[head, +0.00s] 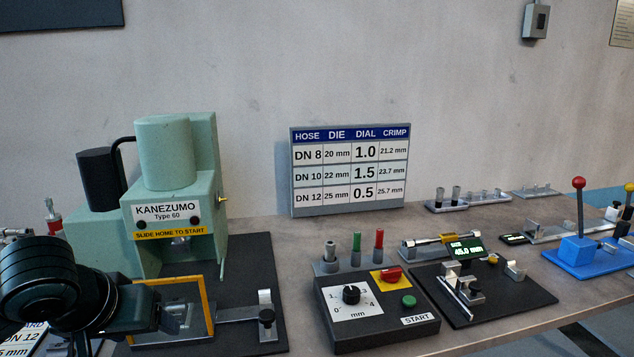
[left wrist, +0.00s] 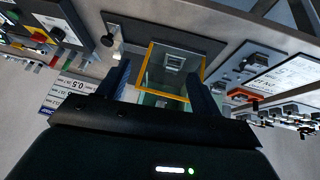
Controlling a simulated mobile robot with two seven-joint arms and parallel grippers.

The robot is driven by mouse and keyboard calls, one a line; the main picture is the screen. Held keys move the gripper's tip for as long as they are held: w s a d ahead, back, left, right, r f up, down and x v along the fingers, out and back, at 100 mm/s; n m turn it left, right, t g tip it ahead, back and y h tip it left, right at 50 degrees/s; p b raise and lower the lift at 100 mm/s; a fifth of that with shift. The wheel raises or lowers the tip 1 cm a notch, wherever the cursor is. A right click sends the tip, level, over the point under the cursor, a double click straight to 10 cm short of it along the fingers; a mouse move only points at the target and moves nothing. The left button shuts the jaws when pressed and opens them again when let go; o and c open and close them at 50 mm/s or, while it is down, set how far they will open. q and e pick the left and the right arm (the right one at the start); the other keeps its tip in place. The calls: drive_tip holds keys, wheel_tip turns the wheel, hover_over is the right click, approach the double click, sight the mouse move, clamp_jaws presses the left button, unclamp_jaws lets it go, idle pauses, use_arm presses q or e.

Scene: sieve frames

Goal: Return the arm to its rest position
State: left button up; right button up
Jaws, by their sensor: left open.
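My left arm (head: 40,280) comes in from the left in the head view. My left gripper (left wrist: 162,88) is open, with its two dark fingers apart at either side in the left wrist view and nothing gripped between them. In the head view it is beside the yellow frame (head: 207,290) in front of the green press (head: 165,150). The yellow frame also shows beyond and between the fingers in the left wrist view (left wrist: 146,68). I cannot tell whether the fingers touch it. My right gripper is in neither view.
A control box (head: 385,322) with a dial and a green button stands right of the press. A black plate (head: 500,310) with a gauge and a blue lever fixture (head: 575,252) stand farther right. A chart board (head: 349,170) leans at the wall. Space above the bench is open.

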use_arm(q)
drive_tip(key=w+d+f+m+t+h, duration=0.1)
drive_tip(key=d+f+h, duration=0.1)
drive_tip(key=d+f, duration=0.5)
drive_tip(key=w+d+f+m+t+h, duration=0.1)
drive_tip(key=d+f+m+h, duration=0.15)
drive_tip(key=f, duration=0.75)
drive_tip(key=s+f+m+t+y, duration=0.1)
drive_tip(key=s+f+y, duration=0.1)
drive_tip(key=s+f, duration=1.2)
wheel_tip(320, 180, down, 2)
drive_tip(key=shift+d+f, duration=0.15)
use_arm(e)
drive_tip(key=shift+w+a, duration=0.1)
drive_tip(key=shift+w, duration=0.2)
use_arm(q)
drive_tip(key=shift+s, duration=0.1)
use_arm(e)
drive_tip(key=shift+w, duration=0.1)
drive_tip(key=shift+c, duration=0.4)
